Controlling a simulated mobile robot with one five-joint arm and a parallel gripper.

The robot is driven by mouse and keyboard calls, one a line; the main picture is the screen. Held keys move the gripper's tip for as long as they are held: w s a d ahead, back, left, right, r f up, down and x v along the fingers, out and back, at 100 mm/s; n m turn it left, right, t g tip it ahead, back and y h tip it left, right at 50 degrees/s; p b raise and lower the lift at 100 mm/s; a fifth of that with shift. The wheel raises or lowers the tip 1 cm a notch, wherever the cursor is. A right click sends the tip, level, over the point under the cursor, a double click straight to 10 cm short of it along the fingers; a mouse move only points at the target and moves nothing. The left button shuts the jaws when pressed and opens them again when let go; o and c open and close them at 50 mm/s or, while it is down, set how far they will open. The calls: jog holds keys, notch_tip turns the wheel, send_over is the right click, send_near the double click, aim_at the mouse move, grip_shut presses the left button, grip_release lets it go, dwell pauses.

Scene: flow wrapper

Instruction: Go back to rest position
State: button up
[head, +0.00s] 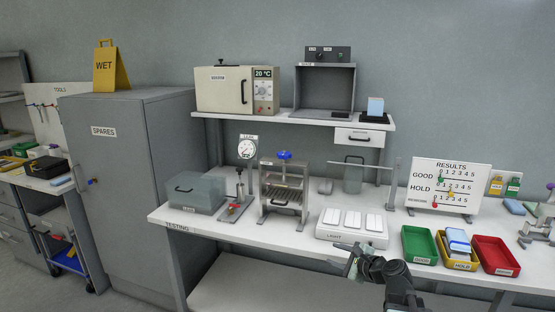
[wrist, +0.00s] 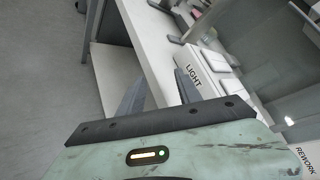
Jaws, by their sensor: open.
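My gripper (head: 347,262) is in the lower middle of the head view, in front of the white light box (head: 350,231) marked LIGHT. In the wrist view, the two grey fingers of my gripper (wrist: 160,92) stand apart with nothing between them. The light box (wrist: 203,72) shows just beyond them, with the white bench edge running past. I cannot tell from these frames how high the gripper is above the bench.
A green tray (head: 420,259), a yellow HOLD tray (head: 441,253) with packs in it and a red tray (head: 515,256) stand right of my arm. A press (head: 284,200) stands left. Open floor (wrist: 40,70) shows before the bench.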

jog(key=s+a+f+n+g+h, duration=0.3)
jog(key=s+a+f+n+g, duration=0.5)
jog(key=s+a+f+n, duration=0.4)
jog(key=s+d+f+n+g+h, duration=0.35)
jog(key=s+d+n, duration=0.3)
jog(key=d, duration=0.25)
notch_tip(320, 180, up, 14)
jog(key=n+p, duration=0.1)
jog(key=p, duration=1.2)
jog(key=shift+a+r+n+p, duration=0.2)
jog(key=shift+n+p, duration=0.15)
jog(key=shift+p, duration=0.05)
jog(key=shift+s, duration=0.1)
jog(key=shift+d, duration=0.15)
